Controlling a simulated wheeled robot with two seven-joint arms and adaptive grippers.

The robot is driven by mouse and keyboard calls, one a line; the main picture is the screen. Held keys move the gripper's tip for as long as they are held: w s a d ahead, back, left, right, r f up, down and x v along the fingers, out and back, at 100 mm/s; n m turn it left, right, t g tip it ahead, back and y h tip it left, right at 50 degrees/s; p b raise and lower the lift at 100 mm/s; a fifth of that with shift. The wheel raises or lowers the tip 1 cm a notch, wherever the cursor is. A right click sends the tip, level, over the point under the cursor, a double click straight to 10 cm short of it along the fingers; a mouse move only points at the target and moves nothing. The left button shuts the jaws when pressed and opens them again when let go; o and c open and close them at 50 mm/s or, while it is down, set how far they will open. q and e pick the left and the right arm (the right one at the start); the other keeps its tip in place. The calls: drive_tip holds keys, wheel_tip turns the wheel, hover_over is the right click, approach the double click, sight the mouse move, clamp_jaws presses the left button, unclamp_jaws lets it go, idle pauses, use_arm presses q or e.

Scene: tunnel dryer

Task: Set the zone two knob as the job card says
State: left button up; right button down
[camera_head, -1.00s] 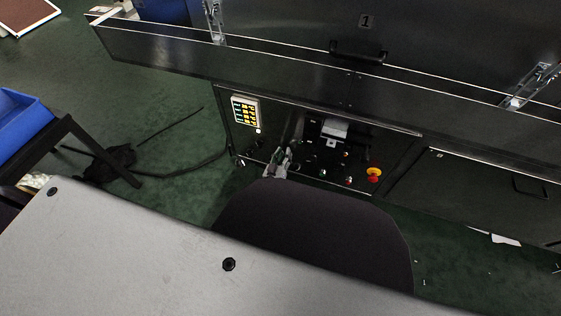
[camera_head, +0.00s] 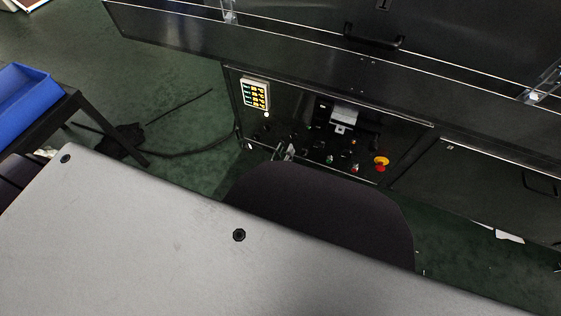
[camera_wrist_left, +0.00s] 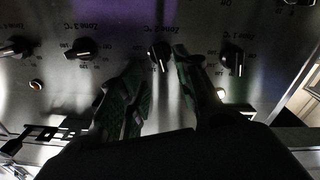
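The zone two knob (camera_wrist_left: 160,56) is the dark knob with a white pointer line under the middle zone label in the left wrist view. My left gripper (camera_wrist_left: 160,72) has one finger on each side of this knob, with gaps that look open; contact is not clear. In the head view my left gripper (camera_head: 287,152) shows small against the control panel (camera_head: 310,145), partly hidden from below. My right gripper is in no view. I cannot make out a readable job card.
Similar knobs stand left (camera_wrist_left: 84,48) and right (camera_wrist_left: 232,58) of the middle one. The head view shows a lit board with yellow and green rows (camera_head: 254,93), a red-yellow emergency button (camera_head: 381,163), and a blue bin (camera_head: 25,100) at left. A cable (camera_head: 190,150) lies on the floor.

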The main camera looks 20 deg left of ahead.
use_arm(q)
drive_tip(key=shift+s+a, duration=0.1)
drive_tip(key=shift+s, duration=2.6)
drive_tip(key=shift+w, duration=0.1)
